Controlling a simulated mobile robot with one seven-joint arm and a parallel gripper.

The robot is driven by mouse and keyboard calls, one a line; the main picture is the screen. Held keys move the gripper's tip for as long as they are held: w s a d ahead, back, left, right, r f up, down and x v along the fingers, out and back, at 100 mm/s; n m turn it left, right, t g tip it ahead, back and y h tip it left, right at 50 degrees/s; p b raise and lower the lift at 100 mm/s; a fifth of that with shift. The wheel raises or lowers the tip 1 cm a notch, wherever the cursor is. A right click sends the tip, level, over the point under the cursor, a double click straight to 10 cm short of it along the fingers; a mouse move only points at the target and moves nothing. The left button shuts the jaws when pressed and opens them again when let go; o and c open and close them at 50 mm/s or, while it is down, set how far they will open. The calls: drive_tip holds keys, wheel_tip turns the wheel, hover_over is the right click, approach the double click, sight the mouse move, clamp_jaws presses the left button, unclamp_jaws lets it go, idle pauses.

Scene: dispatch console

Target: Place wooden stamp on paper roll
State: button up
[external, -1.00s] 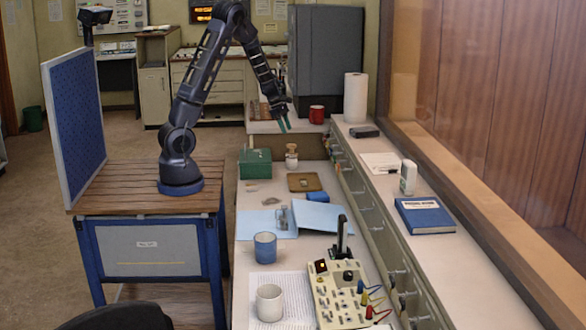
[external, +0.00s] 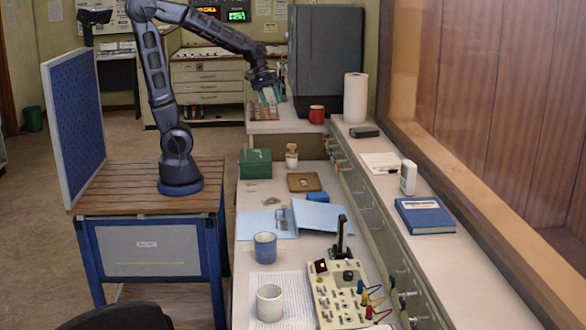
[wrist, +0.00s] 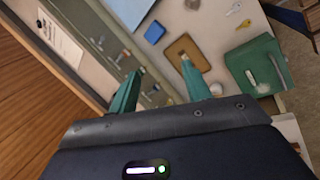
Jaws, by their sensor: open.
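The wooden stamp (external: 291,155) stands upright on the desk beside the green box, with a rounded knob on top. In the wrist view a small round light-brown top (wrist: 216,88), probably the stamp, shows just right of the right finger. The white paper roll (external: 355,98) stands upright at the far end of the raised right ledge; I do not make it out in the wrist view. My gripper (external: 268,97) is in the air beyond and above the stamp, near the dark grey cabinet. Its teal fingers (wrist: 162,78) are apart with nothing between them.
The green box (external: 255,163), brown tray (external: 304,182) and blue block (external: 317,196) lie close to the stamp. A red mug (external: 316,114) and a black device (external: 364,132) are near the roll. The tall grey cabinet (external: 327,60) stands behind.

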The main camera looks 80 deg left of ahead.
drive_tip(key=s+d+r+m+y, duration=0.1)
drive_tip(key=s+d+r+m, duration=0.1)
drive_tip(key=s+d+m, duration=0.2)
drive_tip(key=s+d+r+m+t+y, duration=0.1)
drive_tip(key=s+d+m, duration=0.4)
drive_tip(key=s, duration=0.6)
drive_tip(key=r+m, duration=0.1)
drive_tip(key=m, duration=0.1)
drive_tip(key=shift+r+m+y, duration=0.15)
drive_tip(key=shift+m+y, duration=0.15)
drive_tip(key=shift+m, duration=0.1)
